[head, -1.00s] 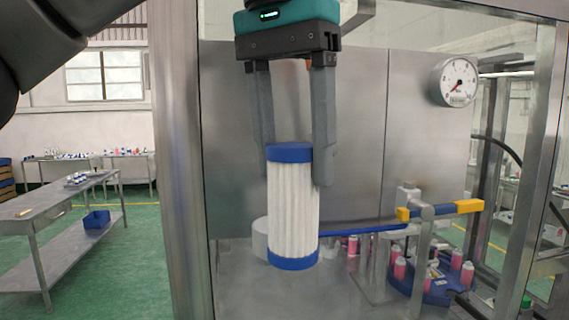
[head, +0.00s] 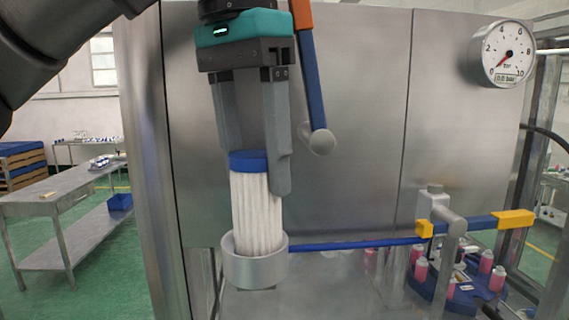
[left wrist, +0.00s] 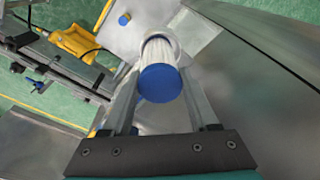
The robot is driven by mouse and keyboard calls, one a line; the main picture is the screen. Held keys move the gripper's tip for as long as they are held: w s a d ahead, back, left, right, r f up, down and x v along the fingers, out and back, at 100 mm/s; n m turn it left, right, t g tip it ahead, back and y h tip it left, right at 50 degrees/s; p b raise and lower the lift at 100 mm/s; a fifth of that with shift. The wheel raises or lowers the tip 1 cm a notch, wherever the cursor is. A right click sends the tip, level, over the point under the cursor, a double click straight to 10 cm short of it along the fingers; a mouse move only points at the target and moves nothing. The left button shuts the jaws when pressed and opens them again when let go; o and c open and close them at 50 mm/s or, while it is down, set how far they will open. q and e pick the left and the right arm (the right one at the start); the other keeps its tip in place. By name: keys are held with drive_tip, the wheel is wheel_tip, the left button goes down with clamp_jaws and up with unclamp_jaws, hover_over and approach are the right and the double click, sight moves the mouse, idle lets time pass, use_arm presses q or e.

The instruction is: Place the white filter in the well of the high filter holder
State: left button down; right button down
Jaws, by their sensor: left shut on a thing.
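The white filter (head: 256,205) is a pleated white cylinder with a blue cap on top. My left gripper (head: 256,170) is shut on it near the cap and holds it upright. The filter's lower end is hidden inside the grey round cup of the filter holder (head: 254,268). Whether it rests on the bottom of the well cannot be seen. In the left wrist view the blue cap (left wrist: 160,83) lies between the fingers, with the pale holder rim (left wrist: 170,40) around the far end. My right gripper is not in view.
A steel panel (head: 350,130) stands close behind the filter. A blue and orange lever (head: 312,80) hangs right of the gripper. A blue bar (head: 355,244) runs right from the holder toward a yellow-ended clamp (head: 475,225). Pink cans (head: 486,262) stand at lower right.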

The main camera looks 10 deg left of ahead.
use_arm(q)
drive_tip(key=shift+s+d+f, duration=0.15)
drive_tip(key=shift+s+f, duration=0.05)
drive_tip(key=shift+s, duration=0.1)
drive_tip(key=shift+w+f, duration=0.1)
drive_tip(key=shift+w+a, duration=0.15)
drive_tip(key=shift+a, duration=0.15)
drive_tip(key=c, duration=0.6)
unclamp_jaws()
drive_tip(key=shift+f, duration=0.15)
drive_tip(key=o, duration=0.4)
drive_tip(key=shift+o, duration=0.2)
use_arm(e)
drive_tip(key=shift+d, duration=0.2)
